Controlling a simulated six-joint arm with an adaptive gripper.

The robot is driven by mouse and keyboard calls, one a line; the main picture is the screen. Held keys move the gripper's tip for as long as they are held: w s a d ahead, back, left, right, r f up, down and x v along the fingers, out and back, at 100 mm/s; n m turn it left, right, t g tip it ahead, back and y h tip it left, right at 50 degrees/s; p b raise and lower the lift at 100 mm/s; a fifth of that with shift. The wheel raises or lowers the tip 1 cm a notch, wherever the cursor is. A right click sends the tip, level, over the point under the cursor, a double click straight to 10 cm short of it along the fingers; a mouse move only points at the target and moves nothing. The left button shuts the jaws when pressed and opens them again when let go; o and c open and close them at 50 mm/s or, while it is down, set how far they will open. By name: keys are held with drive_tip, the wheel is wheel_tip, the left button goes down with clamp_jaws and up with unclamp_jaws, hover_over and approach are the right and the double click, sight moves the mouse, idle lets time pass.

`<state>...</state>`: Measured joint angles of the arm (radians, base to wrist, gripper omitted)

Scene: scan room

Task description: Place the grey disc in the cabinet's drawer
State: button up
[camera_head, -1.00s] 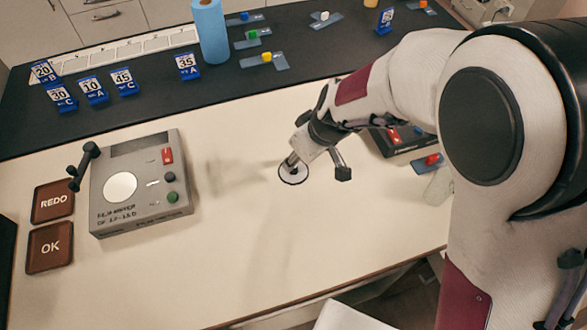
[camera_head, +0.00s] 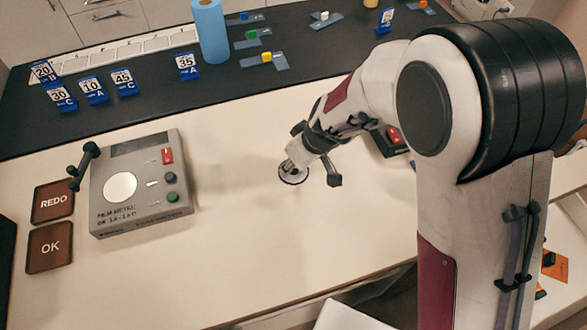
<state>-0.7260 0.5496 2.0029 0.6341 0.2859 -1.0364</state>
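A small grey disc with a dark rim (camera_head: 296,180) lies on, or just above, the pale worktop in the middle of the view. My gripper (camera_head: 290,170) comes down over it from the upper right, with its fingertips at the disc. The fingers are too small and partly hidden to tell whether they are shut on it. Pale cabinet fronts with handles (camera_head: 103,17) show at the top left behind the bench. I cannot tell which cabinet's drawer is meant, and no open drawer shows clearly.
A grey film-meter box (camera_head: 145,185) stands left on the worktop (camera_head: 240,260), beside brown REDO (camera_head: 52,201) and OK (camera_head: 49,247) pads. A blue roll (camera_head: 210,32), numbered tags and slides stand on the dark back strip. The front middle is clear.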

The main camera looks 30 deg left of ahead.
idle(0.5)
clamp_jaws()
drive_tip(key=shift+r, duration=0.1)
wheel_tip(320, 180, up, 10)
idle(0.8)
idle(0.5)
